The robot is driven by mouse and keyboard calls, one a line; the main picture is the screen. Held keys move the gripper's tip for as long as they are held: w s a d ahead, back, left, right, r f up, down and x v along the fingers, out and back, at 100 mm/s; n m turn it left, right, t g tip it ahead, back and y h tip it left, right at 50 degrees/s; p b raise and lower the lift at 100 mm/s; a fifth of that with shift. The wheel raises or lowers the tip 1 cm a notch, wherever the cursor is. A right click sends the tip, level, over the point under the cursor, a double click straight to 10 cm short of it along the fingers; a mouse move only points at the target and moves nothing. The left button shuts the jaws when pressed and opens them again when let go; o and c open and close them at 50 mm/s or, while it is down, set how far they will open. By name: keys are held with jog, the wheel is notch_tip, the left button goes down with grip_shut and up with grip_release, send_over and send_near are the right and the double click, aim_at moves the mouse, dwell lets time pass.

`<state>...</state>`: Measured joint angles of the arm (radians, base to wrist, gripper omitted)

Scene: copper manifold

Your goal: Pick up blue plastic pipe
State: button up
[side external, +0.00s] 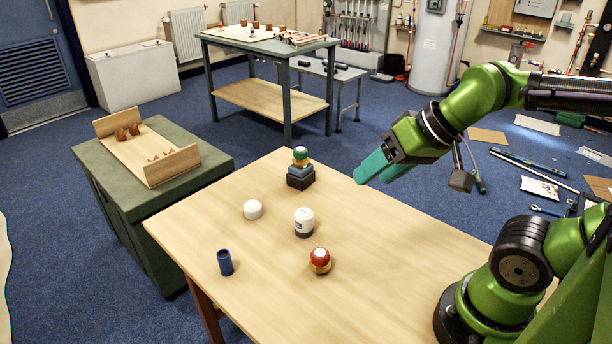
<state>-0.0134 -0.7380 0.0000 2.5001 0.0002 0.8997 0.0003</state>
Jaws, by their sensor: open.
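The blue plastic pipe (225,262) is a short dark blue tube. It stands upright near the left front edge of the wooden table (190,232), with its open end up. My gripper (370,170) has teal fingers and is above the table's far right side, well to the right of and higher than the pipe. It is open and nothing shows between its fingers. The fingers overlap in this view, so the gap between them is hard to see.
A green cabinet (190,198) with a wooden rack (150,158) is left of the table.

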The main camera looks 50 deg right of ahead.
jog(key=w+a+f+n+g, duration=0.2)
jog(key=w+a+n+g, duration=0.25)
jog(key=w+a, duration=0.6)
jog(key=n+g+h, duration=0.2)
jog(key=n+g, duration=0.1)
jog(key=n, duration=0.1)
send_over(222, 255)
jog(key=shift+m+t, duration=0.25)
jog(key=f, duration=1.4)
jog(key=shift+s+a+f, duration=0.2)
jog(key=shift+f, duration=0.1)
jog(key=shift+w+d+f, duration=0.15)
jog(key=shift+f, duration=2.55)
jog(key=shift+c, duration=0.3)
grip_shut()
jog(key=shift+r, duration=0.15)
